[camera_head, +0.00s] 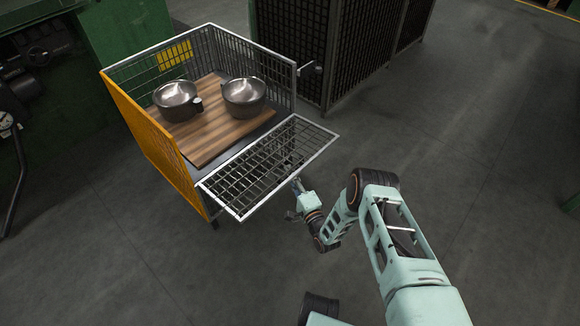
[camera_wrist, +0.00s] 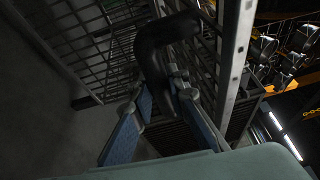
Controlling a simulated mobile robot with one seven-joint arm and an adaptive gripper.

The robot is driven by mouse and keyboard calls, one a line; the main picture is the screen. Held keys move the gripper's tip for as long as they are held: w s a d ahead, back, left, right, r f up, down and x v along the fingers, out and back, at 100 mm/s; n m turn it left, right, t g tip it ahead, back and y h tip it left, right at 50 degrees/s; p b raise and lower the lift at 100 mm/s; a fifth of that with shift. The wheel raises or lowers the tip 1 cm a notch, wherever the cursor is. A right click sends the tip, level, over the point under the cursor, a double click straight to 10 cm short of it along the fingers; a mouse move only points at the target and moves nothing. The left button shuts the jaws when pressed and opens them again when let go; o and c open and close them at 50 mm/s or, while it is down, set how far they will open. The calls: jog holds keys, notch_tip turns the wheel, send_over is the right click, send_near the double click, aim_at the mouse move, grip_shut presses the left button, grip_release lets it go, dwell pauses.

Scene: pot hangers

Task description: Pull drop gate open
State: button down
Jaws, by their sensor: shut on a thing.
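The drop gate (camera_head: 238,207) is a grey wire-mesh panel with a pale metal frame. It is folded outward from the front of the cage and appears lowered to a roughly level pose. My gripper (camera_head: 297,188) is at the gate's outer side, low and under its edge in the head view. In the wrist view, a black curved handle (camera_wrist: 152,62) rises between the blue fingers of my gripper (camera_wrist: 160,97), which is shut on it. The gate's mesh and frame (camera_wrist: 237,60) stand close behind the handle. The fingertips' exact contact is dark and partly hidden.
The cage has an orange side panel (camera_head: 150,140) and mesh walls. Two metal pots (camera_head: 177,101) (camera_head: 244,97) stand on a wooden board (camera_head: 205,148) inside. A dark mesh enclosure (camera_head: 295,50) is behind. The floor to the right is open.

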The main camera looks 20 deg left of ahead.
jog(key=shift+d+f, duration=0.1)
jog(key=shift+f, duration=0.25)
jog(key=c, duration=2.1)
grip_release()
jog(key=v, duration=0.7)
jog(key=shift+s+d, duration=0.2)
jog(key=shift+s, duration=0.05)
